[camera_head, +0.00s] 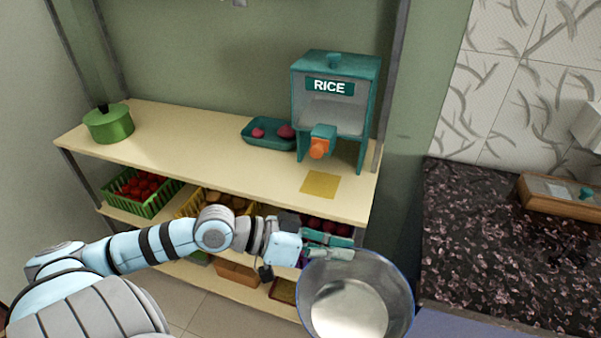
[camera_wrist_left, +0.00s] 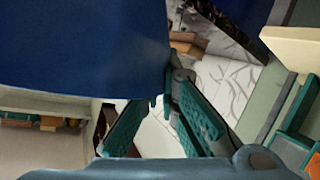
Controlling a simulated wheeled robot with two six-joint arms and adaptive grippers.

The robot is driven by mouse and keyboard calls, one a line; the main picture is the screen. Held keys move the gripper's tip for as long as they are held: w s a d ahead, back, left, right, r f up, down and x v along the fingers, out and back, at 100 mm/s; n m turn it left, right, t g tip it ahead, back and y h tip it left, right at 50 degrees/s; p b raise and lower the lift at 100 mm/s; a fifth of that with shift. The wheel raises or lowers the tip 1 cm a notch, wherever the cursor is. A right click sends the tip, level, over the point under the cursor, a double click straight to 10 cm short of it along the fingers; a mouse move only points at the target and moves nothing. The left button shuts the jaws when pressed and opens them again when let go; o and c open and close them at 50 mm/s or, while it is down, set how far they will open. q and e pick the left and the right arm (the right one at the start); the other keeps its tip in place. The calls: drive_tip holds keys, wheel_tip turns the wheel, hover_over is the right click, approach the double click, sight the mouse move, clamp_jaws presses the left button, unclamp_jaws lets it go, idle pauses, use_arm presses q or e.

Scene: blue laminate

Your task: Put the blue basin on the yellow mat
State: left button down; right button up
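The blue basin (camera_head: 350,310) is at the lower centre of the head view, with a pale inside and a blue rim. My left gripper (camera_head: 340,247) is at its far rim, its teal fingers closed on the rim. In the left wrist view the basin's dark blue outer wall (camera_wrist_left: 80,45) fills the upper left, against the fingertips (camera_wrist_left: 165,95). The basin is in front of the shelf, with no support visible under it. The yellow mat (camera_head: 320,184) lies flat and bare on the shelf top, near its front right. My right gripper is not in view.
A teal rice dispenser (camera_head: 337,65) stands behind the mat, its orange spout (camera_head: 319,149) close by. A teal tray (camera_head: 255,141) and green pot (camera_head: 108,124) are farther left. Crates fill the lower shelf. A dark speckled counter (camera_head: 480,240) is at right.

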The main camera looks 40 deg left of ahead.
use_arm(q)
drive_tip(key=w+a+f+n+t+y+p, duration=0.1)
drive_tip(key=a+n+y+p, duration=0.1)
drive_tip(key=a+n+y, duration=0.65)
drive_tip(key=w+a+n+t+y+p, duration=0.1)
drive_tip(key=a+n+t+y+p, duration=0.15)
drive_tip(key=a+n+y, duration=0.6)
drive_tip(key=shift+m+g+y, duration=0.4)
drive_tip(key=shift+g, duration=0.15)
drive_tip(key=x, duration=0.5)
drive_tip(key=r+x, duration=0.1)
drive_tip(key=x, duration=0.5)
drive_tip(key=r+x, duration=0.1)
drive_tip(key=x, duration=0.5)
drive_tip(key=shift+w+a+r, duration=0.15)
drive_tip(key=shift+w+a, duration=0.2)
drive_tip(key=shift+w, duration=0.25)
drive_tip(key=c, duration=1.8)
unclamp_jaws()
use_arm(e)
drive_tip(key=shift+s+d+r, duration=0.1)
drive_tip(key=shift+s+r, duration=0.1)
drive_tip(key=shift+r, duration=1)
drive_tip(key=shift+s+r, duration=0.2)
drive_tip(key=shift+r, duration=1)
